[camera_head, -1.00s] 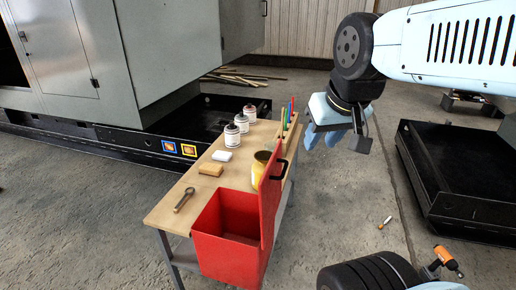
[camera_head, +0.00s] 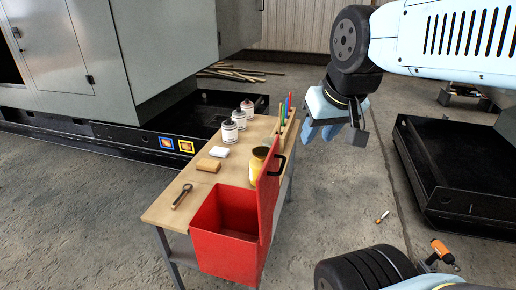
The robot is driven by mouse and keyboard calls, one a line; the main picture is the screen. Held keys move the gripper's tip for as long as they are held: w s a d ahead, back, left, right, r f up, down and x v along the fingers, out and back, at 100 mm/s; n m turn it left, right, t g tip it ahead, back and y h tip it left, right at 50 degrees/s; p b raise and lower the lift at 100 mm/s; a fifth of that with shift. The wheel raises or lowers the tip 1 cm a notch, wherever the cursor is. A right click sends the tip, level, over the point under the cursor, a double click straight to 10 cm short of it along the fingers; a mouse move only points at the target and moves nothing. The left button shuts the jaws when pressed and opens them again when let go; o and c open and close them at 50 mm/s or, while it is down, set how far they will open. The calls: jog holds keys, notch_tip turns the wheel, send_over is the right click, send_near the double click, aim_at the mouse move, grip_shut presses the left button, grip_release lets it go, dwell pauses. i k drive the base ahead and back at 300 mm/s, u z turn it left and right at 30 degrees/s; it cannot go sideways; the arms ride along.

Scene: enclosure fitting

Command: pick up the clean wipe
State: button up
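A small white folded pad, which looks like the clean wipe (camera_head: 219,151), lies flat on the wooden top of a narrow bench (camera_head: 160,212). It is beyond a tan block (camera_head: 208,165) and nearer than the white cans. My gripper (camera_head: 320,134) hangs in the air to the right of the bench's far end, clear of the wipe. Its two blue fingers point down and look apart, with nothing seen between them. The wipe is in full view.
A red bin (camera_head: 226,245) with a raised lid stands at the bench's near end. A wrench (camera_head: 181,196), a yellow jar (camera_head: 256,166), white cans (camera_head: 229,132) and upright coloured tools (camera_head: 286,108) are on the bench. A grey cabinet (camera_head: 150,50) stands behind at left.

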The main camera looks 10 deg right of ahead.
aim_at(224, 153)
jog(key=k, duration=1)
jog(key=u, duration=1.35)
jog(key=i, duration=3.35)
jog(key=z, duration=0.05)
